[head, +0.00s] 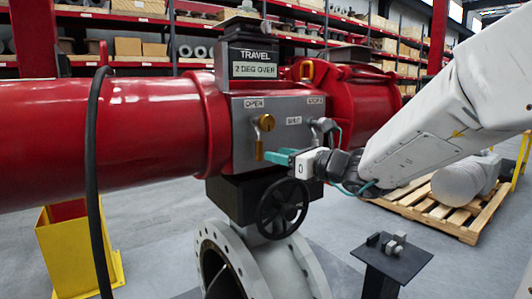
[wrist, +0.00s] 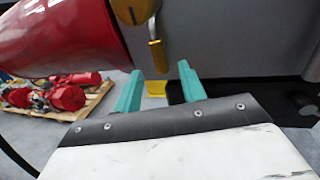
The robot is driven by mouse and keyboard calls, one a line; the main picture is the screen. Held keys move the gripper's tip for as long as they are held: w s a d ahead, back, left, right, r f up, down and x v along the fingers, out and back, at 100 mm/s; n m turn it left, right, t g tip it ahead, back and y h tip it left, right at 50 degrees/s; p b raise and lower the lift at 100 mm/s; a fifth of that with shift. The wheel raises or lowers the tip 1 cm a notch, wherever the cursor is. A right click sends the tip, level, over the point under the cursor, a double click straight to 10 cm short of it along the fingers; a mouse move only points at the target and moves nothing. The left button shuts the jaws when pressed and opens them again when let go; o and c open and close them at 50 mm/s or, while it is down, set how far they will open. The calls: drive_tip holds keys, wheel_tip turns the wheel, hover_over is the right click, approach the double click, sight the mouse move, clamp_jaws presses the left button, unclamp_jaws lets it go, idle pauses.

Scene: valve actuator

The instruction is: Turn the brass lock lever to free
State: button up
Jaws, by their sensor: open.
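The brass lock lever (head: 260,150) hangs straight down from its round brass hub on the grey panel (head: 243,142) of the red actuator. In the wrist view the lever (wrist: 157,55) shows at top centre, below its hub. My gripper (head: 274,156) is open, its teal fingers just right of the lever's lower end in the head view. In the wrist view my gripper (wrist: 161,72) has its fingertips either side of the lever's lower end, with gaps at both sides. No contact shows. Labels "OPEN" (head: 254,103) and "SHUT" (head: 294,120) are on the panel.
A sign (head: 254,62) reads "TRAVEL 2 DEG OVER". Grey fittings (head: 324,126) stick out right of the lever. A black handwheel (head: 283,208) sits below my gripper. A black cable (head: 92,170) hangs at left. A small stand (head: 393,262) stands at lower right.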

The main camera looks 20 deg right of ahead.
sight(262, 151)
drive_tip(key=x, duration=0.5)
drive_tip(key=shift+w+a, duration=0.1)
clamp_jaws()
